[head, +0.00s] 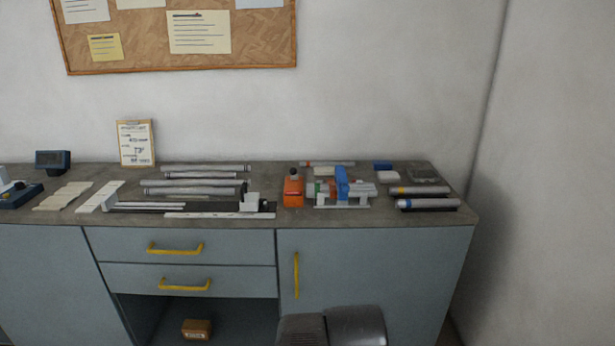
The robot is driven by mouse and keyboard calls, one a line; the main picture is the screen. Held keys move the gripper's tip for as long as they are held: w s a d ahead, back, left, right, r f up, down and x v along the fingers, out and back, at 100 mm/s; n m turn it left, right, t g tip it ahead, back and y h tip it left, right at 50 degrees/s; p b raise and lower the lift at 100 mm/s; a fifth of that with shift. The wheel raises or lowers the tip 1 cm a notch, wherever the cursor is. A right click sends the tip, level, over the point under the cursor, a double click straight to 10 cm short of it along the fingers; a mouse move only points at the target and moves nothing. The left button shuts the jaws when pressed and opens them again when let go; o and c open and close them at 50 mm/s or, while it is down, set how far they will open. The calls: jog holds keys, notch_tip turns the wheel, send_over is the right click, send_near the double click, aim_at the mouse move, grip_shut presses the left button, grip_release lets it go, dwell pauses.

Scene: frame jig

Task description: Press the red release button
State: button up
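I cannot make out a clear red release button. An orange block (293,191) with a dark knob on top stands upright on the bench, right of centre. Just right of it is a jig-like assembly (342,205) with a pale base, light cylindrical parts and a blue upright piece (341,182). Small details on the assembly are too small to tell. My gripper is not in view. Dark rounded parts at the bottom edge appear to be my own arm, below and in front of the bench top.
The grey bench top (300,218) has a narrow clear front strip. Several grey tubes (190,190) and a pale-jawed fixture (250,202) lie left of the orange block. More tubes (427,204) and a blue block (382,165) are at right. A wall closes the right side.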

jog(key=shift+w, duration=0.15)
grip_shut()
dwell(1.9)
